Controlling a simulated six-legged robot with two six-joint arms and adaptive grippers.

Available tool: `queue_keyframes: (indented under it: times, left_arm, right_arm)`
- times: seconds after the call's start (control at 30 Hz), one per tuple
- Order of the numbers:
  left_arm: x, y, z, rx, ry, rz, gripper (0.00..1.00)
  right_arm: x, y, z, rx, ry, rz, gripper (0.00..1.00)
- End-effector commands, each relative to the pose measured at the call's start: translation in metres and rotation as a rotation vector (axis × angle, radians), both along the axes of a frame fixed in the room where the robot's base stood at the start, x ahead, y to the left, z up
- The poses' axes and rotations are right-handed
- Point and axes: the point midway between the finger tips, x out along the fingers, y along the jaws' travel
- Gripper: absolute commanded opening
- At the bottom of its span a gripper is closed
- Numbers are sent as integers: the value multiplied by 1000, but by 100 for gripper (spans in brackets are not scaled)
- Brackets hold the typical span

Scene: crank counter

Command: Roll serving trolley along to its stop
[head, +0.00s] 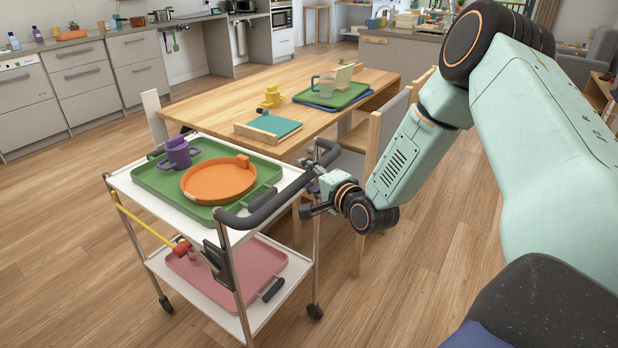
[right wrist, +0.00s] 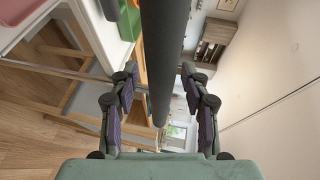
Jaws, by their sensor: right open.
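The serving trolley (head: 222,238) stands at left centre in the head view, with white upper and lower shelves on metal posts and dark castors. Its dark push handle (head: 268,205) runs along the near right side; it also shows in the right wrist view (right wrist: 163,50) as a thick bar. My right gripper (head: 312,190) is at the handle. In the right wrist view the open fingers (right wrist: 158,78) stand on either side of the bar, with gaps showing. My left gripper is out of view. No stop for the trolley can be made out.
The upper shelf carries a green tray (head: 154,183) with a purple two-handled cup (head: 178,153) and orange dish (head: 218,180). A pink tray (head: 240,262) lies below. A wooden table (head: 220,103) and chair (head: 375,140) stand close behind. Floor at the left is clear.

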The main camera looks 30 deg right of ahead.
Motion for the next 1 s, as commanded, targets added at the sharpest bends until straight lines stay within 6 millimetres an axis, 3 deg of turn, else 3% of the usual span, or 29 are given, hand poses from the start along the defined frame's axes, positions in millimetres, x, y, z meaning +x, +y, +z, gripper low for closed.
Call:
queue_keyframes:
  times: [0.2, 0.77, 1.0]
  left_arm:
    - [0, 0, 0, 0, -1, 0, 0]
    - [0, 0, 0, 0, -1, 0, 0]
    - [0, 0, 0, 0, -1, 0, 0]
  right_arm:
    - [0, 0, 0, 0, 0, 0, 47]
    - [0, 0, 0, 0, 1, 0, 0]
    - [0, 0, 0, 0, 1, 1, 0]
